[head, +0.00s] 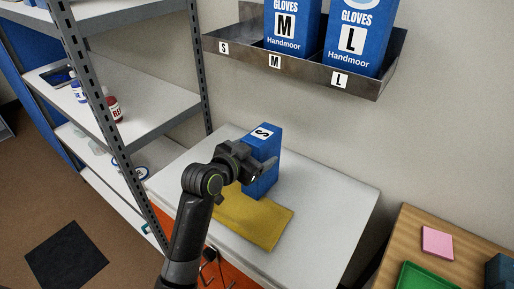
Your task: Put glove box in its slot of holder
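The blue glove box marked S (264,146) stands on the white cabinet top, by the back wall. My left gripper (262,170) is at the box, with a finger across its near face. The other finger is hidden, so I cannot tell whether it is open or shut on the box. The metal holder (298,66) is on the wall above, with slots labelled S, M and L. Blue glove boxes M (290,28) and L (358,42) stand in their slots. The S slot (235,37) at the left is empty. My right gripper is out of view.
A yellow folded cloth (252,222) lies on the white top (332,205), in front of the box. A grey metal shelf (130,70) with bottles rises on the left. A wooden table (470,240) with a green tray (428,276) and pink pad (437,242) is at right.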

